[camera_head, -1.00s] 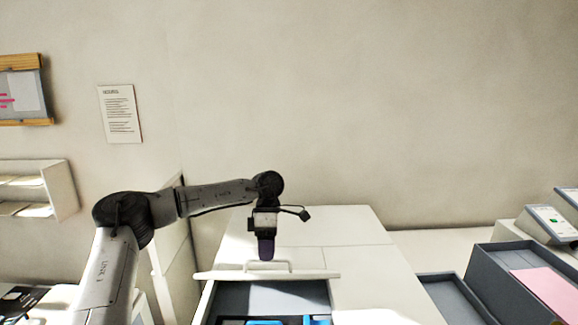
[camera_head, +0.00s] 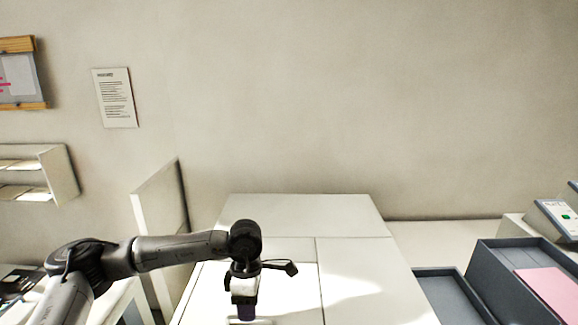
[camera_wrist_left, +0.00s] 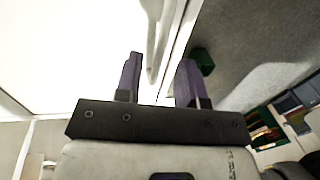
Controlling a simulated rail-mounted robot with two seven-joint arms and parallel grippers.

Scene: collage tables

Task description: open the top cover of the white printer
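The white printer (camera_head: 310,210) is a wide white block in the middle of the head view. Its top cover (camera_head: 285,275) is the sunlit left panel, bounded by a seam at the right and another at the back; it looks flat, with no opening showing. My left gripper (camera_head: 246,312) points down over the near part of this cover, at the bottom edge of the view. In the left wrist view its purple fingers (camera_wrist_left: 158,85) are apart. A thin white handle (camera_wrist_left: 153,55) shows between and beyond the fingers; I cannot tell whether they touch it. My right gripper is out of view.
Dark grey trays (camera_head: 452,296) stand to the right, with a pink sheet (camera_head: 550,289) in one. A white upright panel (camera_head: 160,225) stands to the left, near my left arm. A wall rack (camera_head: 60,175) hangs further left.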

